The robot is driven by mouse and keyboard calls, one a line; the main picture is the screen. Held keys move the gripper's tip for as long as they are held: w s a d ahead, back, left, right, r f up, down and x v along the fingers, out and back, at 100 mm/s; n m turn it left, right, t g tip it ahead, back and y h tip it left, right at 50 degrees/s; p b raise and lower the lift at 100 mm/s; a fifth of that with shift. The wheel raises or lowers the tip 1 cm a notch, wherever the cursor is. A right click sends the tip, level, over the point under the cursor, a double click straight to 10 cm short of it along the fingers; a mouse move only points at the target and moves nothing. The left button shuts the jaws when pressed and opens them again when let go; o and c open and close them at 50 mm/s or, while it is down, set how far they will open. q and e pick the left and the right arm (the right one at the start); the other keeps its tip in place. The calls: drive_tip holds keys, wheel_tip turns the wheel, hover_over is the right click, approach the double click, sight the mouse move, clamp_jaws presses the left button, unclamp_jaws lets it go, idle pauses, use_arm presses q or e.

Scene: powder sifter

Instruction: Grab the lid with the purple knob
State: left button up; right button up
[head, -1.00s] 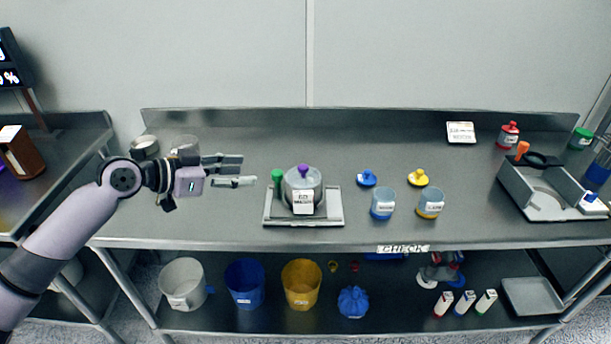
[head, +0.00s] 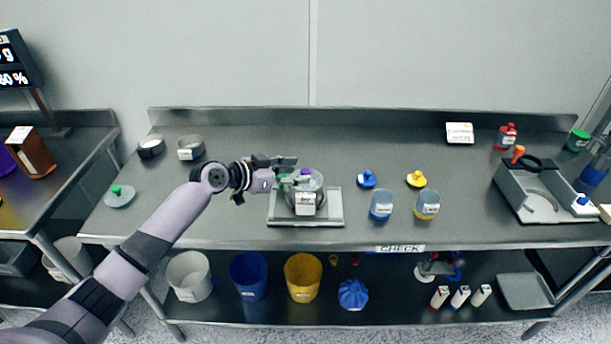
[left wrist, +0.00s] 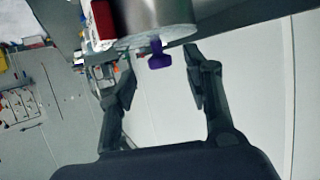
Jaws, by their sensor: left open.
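The lid (head: 311,178) with the purple knob (head: 305,172) sits on a steel pot with a white label (head: 306,203), on a flat scale (head: 335,215). My left gripper (head: 296,170) is open at the left side of the knob, its fingers pointing right. In the left wrist view the purple knob (left wrist: 159,56) stands out from the lid's face, between and slightly beyond the fingertips (left wrist: 161,75). Contact with the knob cannot be made out. My right gripper is not in view.
A green-knobbed lid (head: 120,196) lies at the table's left. Blue (head: 367,179) and yellow (head: 417,179) lids lie right of the scale, with a blue cup (head: 382,205) and a yellow cup (head: 427,204) in front. Two metal rings (head: 190,148) stand at the back left.

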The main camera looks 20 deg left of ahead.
use_arm(q)
drive_tip(key=shift+x, duration=1.4)
drive_tip(key=shift+c, duration=0.3)
clamp_jaws()
